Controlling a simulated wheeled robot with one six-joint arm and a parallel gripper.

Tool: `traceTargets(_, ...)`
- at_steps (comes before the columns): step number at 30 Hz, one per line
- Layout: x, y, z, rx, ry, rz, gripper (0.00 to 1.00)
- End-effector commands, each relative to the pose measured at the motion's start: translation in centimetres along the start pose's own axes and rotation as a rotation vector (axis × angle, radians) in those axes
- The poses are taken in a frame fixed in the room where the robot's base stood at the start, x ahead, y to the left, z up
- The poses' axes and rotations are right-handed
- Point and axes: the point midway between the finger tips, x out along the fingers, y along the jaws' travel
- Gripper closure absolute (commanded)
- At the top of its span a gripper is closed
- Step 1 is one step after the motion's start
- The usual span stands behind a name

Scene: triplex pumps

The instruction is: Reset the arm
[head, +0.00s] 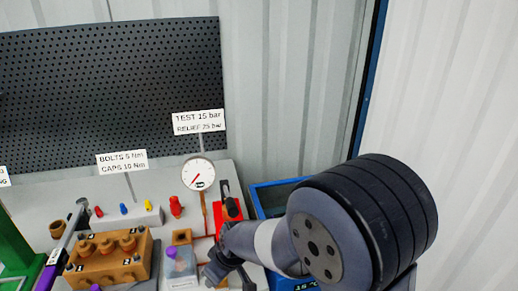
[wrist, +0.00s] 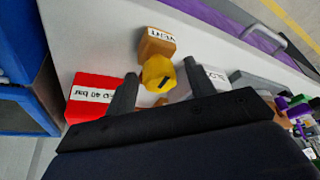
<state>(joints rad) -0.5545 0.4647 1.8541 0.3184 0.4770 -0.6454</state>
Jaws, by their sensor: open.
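My gripper (wrist: 160,70) is open in the wrist view, its two dark fingers spread. A yellow knob (wrist: 159,74) on a brown block with a label (wrist: 157,43) shows between and beyond the fingertips. I cannot tell whether the fingers touch the knob. Nothing is seen clamped in the jaws. In the head view my arm reaches in from the lower right, and my gripper (head: 226,266) is low over the bench, beside the small parts; its fingertips are hard to make out there.
A red labelled block (wrist: 92,97) lies left of my fingers. In the head view, a brown pump block (head: 108,262) stands left, a dial gauge (head: 198,174) behind, and a blue bin (head: 267,196) behind my arm. A perforated board (head: 110,90) stands at the back.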

Motion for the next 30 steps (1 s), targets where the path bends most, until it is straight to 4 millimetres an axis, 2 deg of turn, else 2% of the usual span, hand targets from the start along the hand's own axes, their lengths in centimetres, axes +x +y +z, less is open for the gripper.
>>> traceTargets(9, 0.0, 0.0, 0.0, -0.068, 0.0, -0.029, 0.48)
traceTargets(22, -0.2, 0.0, 0.2, -0.07, -0.003, -0.028, 0.48)
traceTargets(26, -0.8, 0.2, 1.3, -0.062, -0.017, -0.019, 0.48)
traceTargets(30, -2.0, 0.4, 3.4, -0.049, -0.041, -0.003, 0.48)
